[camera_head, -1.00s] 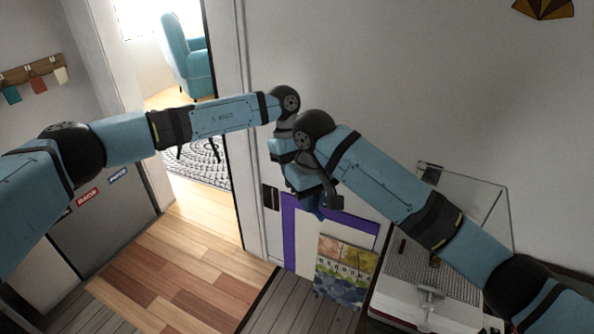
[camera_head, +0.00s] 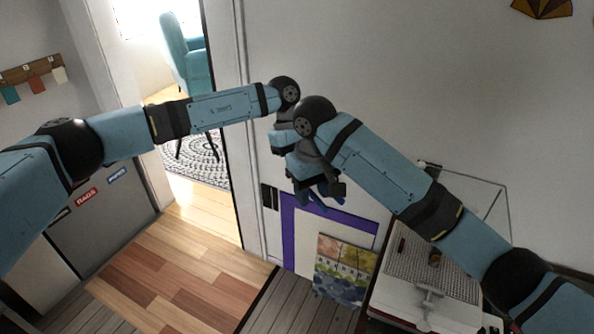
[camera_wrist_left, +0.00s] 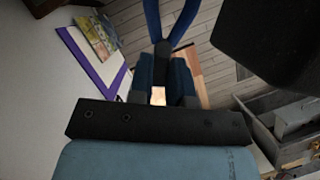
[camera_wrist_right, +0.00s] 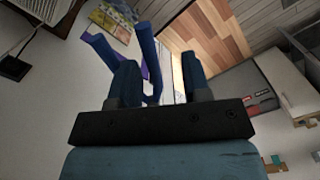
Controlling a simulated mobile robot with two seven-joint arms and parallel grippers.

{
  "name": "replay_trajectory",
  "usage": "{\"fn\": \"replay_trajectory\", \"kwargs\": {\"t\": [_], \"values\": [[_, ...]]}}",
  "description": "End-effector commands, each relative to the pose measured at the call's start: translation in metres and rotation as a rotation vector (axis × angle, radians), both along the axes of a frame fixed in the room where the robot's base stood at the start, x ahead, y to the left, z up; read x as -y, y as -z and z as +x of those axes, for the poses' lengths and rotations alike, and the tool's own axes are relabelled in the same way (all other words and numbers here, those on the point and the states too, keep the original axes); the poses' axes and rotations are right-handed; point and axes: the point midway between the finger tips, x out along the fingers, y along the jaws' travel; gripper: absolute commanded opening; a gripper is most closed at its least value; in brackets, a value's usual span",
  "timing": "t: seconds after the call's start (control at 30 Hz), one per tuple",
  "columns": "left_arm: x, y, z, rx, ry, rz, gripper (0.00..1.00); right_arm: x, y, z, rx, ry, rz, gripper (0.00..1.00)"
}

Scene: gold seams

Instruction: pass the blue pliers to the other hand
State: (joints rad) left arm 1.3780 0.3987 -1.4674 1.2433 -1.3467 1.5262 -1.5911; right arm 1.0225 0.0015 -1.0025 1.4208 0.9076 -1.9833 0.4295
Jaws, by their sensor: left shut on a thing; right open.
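The blue pliers (camera_head: 326,196) show in part below my grippers in the head view. My left gripper (camera_wrist_left: 163,75) is shut on them; their two handles (camera_wrist_left: 153,18) spread away beyond its fingertips. My right gripper (camera_wrist_right: 160,75) is open close to the pliers. In the right wrist view, one blue handle (camera_wrist_right: 151,58) stands between its fingers, nearer the left finger. The other handle (camera_wrist_right: 100,52) passes outside that finger. I cannot tell whether the right fingers touch the pliers. In the head view, my right gripper (camera_head: 322,188) largely hides the left one.
A glass-sided case (camera_head: 465,215) and a light worktop are under my right arm. A purple-bordered panel (camera_head: 287,225) and a colourful poster (camera_head: 343,270) are below the grippers. A grey cabinet (camera_head: 100,215) stands at the left. The wooden floor (camera_head: 170,270) between is clear.

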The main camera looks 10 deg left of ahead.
Motion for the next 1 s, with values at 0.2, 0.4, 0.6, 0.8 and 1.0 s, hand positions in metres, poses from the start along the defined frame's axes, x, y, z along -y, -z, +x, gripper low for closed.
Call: {"fn": "replay_trajectory", "kwargs": {"t": [0.2,0.4,0.6,0.8,1.0], "values": [[-0.010,0.025,-0.002,-0.018,-0.014,0.038,0.00,-0.008,-0.054,0.001,0.038,-0.014,0.027,0.44],[-0.007,0.022,-0.003,-0.016,-0.007,0.033,0.00,-0.007,-0.061,0.000,0.033,-0.013,0.025,0.44],[-0.006,0.020,-0.003,-0.015,-0.006,0.030,0.00,-0.019,-0.046,-0.015,0.017,-0.078,0.022,0.44],[-0.005,0.019,-0.003,-0.014,-0.005,0.027,0.00,-0.052,0.001,-0.060,-0.015,-0.248,0.080,0.44],[-0.006,0.018,-0.003,-0.014,-0.005,0.027,0.00,-0.061,0.060,-0.072,0.014,-0.190,0.347,0.44]]}}
